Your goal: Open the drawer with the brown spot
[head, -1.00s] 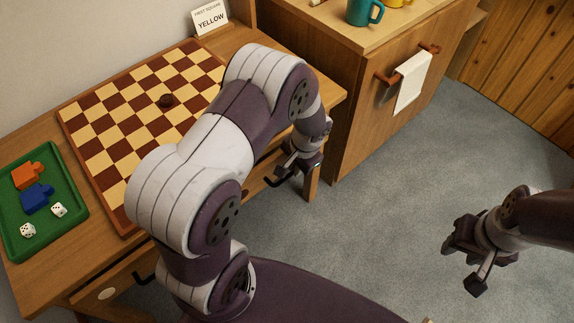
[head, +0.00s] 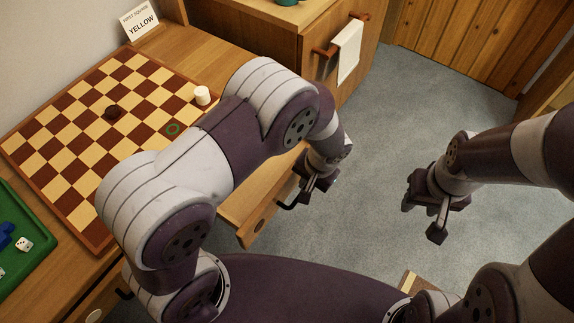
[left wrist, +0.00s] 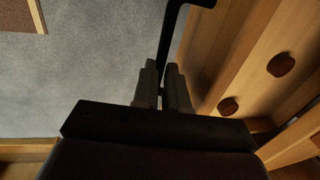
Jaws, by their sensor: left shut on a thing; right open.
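The wooden drawer (head: 240,212) on the right side of the game table stands pulled out from under the tabletop. A round brown spot (head: 258,226) shows on its front, beside a black bar handle (head: 285,204). My left gripper (head: 307,190) is shut on this handle. In the left wrist view the black handle (left wrist: 172,32) passes between the fingers (left wrist: 164,88), and two brown round marks (left wrist: 281,64) show on the wood at right. My forearm hides part of the drawer and table edge. My right gripper (head: 432,205) is open and empty over the floor.
The game table holds a checkerboard (head: 75,130), a white piece (head: 201,95), a green tray (head: 40,235) and a YELLOW sign (head: 140,24). A second drawer has a pale spot (head: 93,316). A cabinet with a towel (head: 347,50) stands behind.

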